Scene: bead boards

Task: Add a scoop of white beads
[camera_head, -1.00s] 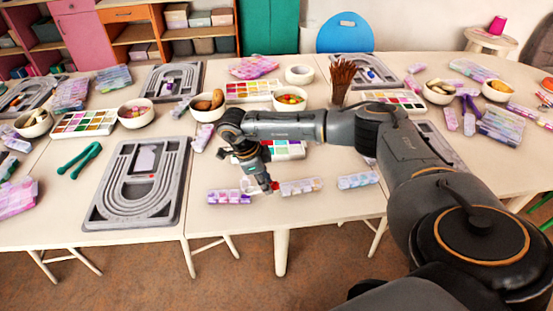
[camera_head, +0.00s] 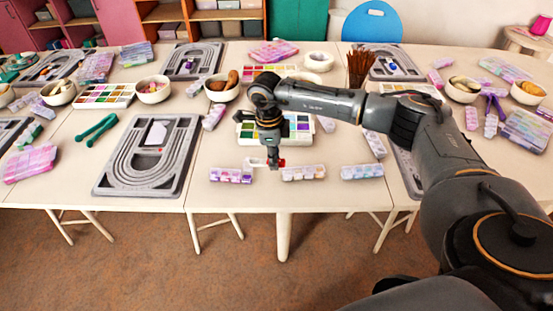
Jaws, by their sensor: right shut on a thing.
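My right gripper (camera_head: 272,161) points down over the front of the middle table. It is shut on a small scoop-like thing (camera_head: 256,163), whose pale part sticks out to the left; a small red part shows at the right of the fingers. Below and beside it are a lidded-looking bead box with purple cells (camera_head: 230,175) on the left and a pink and pale bead box (camera_head: 304,173) on the right. Another bead box (camera_head: 362,172) lies farther right. White beads are too small to make out. My left gripper is not in view.
A grey bead board (camera_head: 182,180) with a pale card lies to the left. A multicoloured bead tray (camera_head: 247,132) is behind the gripper. The table's front strip is mostly clear.

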